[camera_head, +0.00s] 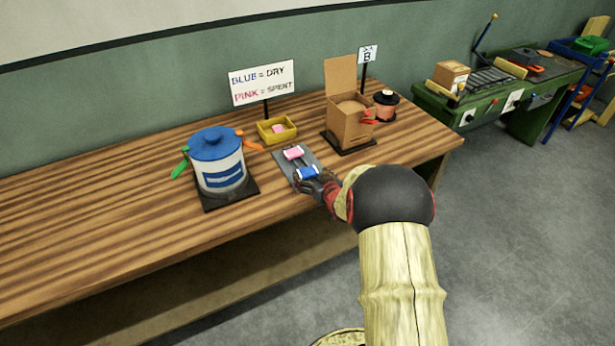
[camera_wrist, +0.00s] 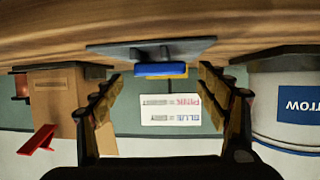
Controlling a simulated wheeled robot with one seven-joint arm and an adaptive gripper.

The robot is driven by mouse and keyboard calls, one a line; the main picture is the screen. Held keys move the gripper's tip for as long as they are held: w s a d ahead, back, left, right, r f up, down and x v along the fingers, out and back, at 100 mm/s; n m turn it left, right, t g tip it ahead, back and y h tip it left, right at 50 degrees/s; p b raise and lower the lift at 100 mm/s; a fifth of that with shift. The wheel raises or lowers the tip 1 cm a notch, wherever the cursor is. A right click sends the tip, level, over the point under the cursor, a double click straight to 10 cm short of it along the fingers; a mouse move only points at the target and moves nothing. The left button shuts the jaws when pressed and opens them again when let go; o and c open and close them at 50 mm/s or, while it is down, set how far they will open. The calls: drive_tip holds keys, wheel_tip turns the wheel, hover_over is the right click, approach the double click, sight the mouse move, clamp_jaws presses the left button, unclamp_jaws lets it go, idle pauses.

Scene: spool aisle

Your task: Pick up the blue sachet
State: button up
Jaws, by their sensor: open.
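The blue sachet (camera_head: 308,172) lies at the near end of a grey plate (camera_head: 281,160) on the wooden bench, with a pink-and-white sachet (camera_head: 293,152) behind it. My gripper (camera_head: 318,186) is at the near right side of the blue sachet, partly covering that end of the plate. In the wrist view, which is upside down, my gripper (camera_wrist: 160,82) is open and empty. The blue sachet (camera_wrist: 160,70) shows centred between its fingers, apart from both. How far it lies beyond the fingertips is hard to tell.
A white pot with a blue lid (camera_head: 217,160) stands left, an open cardboard box (camera_head: 349,122) right. A yellow tray (camera_head: 277,139) holds something pink behind the plate. A sign (camera_head: 262,82) reads "BLUE = DRY, PINK = SPENT". The bench's left part (camera_head: 90,225) is bare.

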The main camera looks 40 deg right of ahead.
sight(308, 173)
drive_tip(key=shift+x, duration=1.15)
drive_tip(key=c, duration=0.3)
drive_tip(key=c, duration=0.8)
drive_tip(key=shift+c, duration=0.2)
